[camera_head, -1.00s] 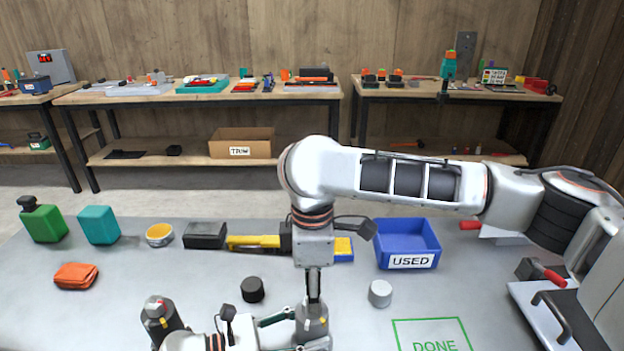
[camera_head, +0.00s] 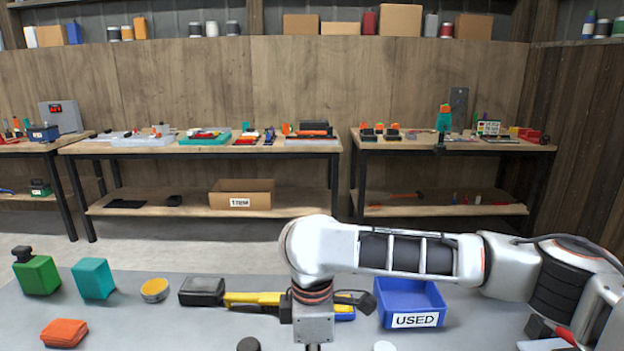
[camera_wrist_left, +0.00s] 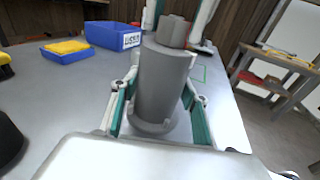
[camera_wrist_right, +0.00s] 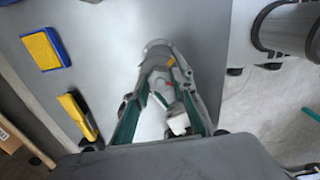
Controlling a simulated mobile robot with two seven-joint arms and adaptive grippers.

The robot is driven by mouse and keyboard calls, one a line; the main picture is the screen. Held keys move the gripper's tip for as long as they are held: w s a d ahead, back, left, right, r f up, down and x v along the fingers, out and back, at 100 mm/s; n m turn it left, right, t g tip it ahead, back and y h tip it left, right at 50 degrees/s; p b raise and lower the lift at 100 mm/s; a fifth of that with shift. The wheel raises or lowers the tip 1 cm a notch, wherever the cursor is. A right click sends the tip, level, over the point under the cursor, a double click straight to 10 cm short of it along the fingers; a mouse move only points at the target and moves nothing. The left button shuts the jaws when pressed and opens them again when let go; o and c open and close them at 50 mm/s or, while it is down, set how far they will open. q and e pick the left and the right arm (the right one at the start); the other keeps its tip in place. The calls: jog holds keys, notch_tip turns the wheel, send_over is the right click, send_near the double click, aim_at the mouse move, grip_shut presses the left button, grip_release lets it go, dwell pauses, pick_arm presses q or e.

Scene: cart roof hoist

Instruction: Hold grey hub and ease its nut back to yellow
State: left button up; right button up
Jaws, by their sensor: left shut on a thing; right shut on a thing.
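The grey hub (camera_wrist_left: 160,85) stands upright in the left wrist view as a plain cylinder with a darker, faceted nut (camera_wrist_left: 173,31) on top. My left gripper (camera_wrist_left: 161,92) is shut around the hub's sides with its green-backed fingers. My right gripper (camera_wrist_right: 162,63) is shut on the nut, its fingers coming down from above; the nut itself is mostly hidden in the right wrist view. The head view shows neither the hub nor the fingertips.
A blue USED bin (camera_head: 412,305) stands on the bench to the right of my right wrist. A yellow-and-black tool (camera_head: 255,299), a black box (camera_head: 202,291), a yellow-topped tin (camera_head: 154,290) and an orange pouch (camera_head: 64,333) lie to the left. Bench between them is clear.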

jog(key=shift+n, duration=1.1)
jog(key=shift+c, duration=0.3)
jog(key=shift+n, duration=1.2)
jog(key=shift+n, duration=1.1)
